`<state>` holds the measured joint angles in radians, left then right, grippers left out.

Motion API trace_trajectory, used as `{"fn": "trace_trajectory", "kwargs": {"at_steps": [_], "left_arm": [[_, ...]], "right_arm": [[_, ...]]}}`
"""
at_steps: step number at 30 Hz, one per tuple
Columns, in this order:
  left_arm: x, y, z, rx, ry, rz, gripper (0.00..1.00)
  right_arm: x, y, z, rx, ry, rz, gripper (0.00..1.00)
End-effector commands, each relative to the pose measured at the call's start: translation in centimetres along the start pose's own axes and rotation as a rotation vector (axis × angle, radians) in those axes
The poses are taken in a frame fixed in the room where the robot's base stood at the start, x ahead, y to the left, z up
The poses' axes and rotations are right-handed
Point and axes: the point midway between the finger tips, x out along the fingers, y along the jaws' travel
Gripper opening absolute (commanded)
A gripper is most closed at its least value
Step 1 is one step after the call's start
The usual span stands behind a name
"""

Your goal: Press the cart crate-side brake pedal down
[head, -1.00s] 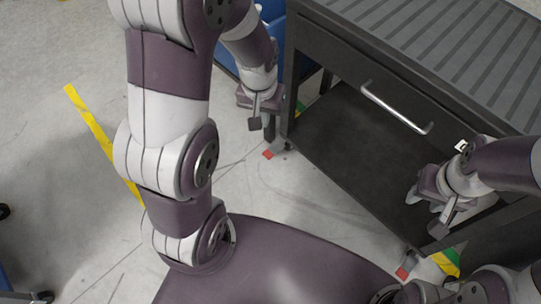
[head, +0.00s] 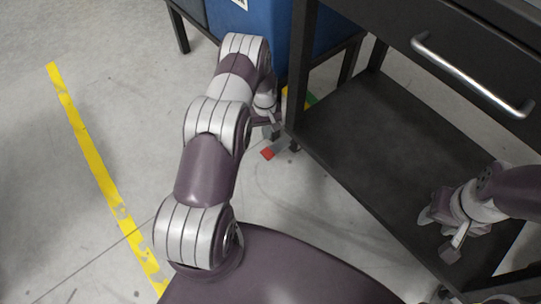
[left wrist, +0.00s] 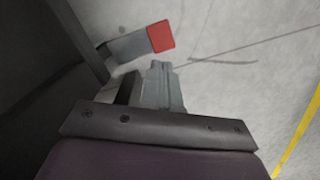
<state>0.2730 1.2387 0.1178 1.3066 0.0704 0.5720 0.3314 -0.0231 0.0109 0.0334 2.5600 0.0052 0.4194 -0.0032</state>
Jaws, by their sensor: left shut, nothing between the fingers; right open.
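The crate-side brake pedal is a grey lever with a red tip (head: 268,153), low by the cart's leg near the blue crate. In the left wrist view the red-tipped pedal (left wrist: 160,36) sticks out from the cart over the floor. My left gripper (head: 274,132) is shut and empty, just above and beside the pedal in the head view, partly hidden by my own arm. Its closed fingers (left wrist: 158,84) appear a little below the pedal in the left wrist view, with a visible gap in the picture. My right gripper (head: 438,234) is open and empty over the cart's lower shelf (head: 375,120).
The dark cart has a drawer with a metal handle (head: 470,76). A blue crate (head: 283,30) stands on a dark stand behind the cart's leg. Yellow tape (head: 95,160) runs along the floor at left. The floor left of the pedal is clear.

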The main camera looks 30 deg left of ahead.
Motion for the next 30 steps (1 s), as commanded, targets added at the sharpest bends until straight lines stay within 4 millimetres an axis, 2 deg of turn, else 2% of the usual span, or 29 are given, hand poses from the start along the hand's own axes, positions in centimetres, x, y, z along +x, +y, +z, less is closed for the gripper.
{"fn": "trace_trajectory", "kwargs": {"at_steps": [11, 16, 30], "left_arm": [[0.4, -0.1, -0.1, -0.005, 0.0, 0.001, 0.0], [1.1, -0.1, -0.1, -0.004, 0.0, 0.0, 0.0], [6.9, -0.1, -0.1, -0.004, -0.001, 0.0, 0.0]], "right_arm": [[0.1, 0.0, 0.0, 0.0, 0.001, 0.0, 0.43], [0.7, 0.0, 0.1, 0.0, 0.0, 0.0, 0.43], [5.1, 0.0, 0.6, 0.0, 0.0, 0.0, 0.43]]}}
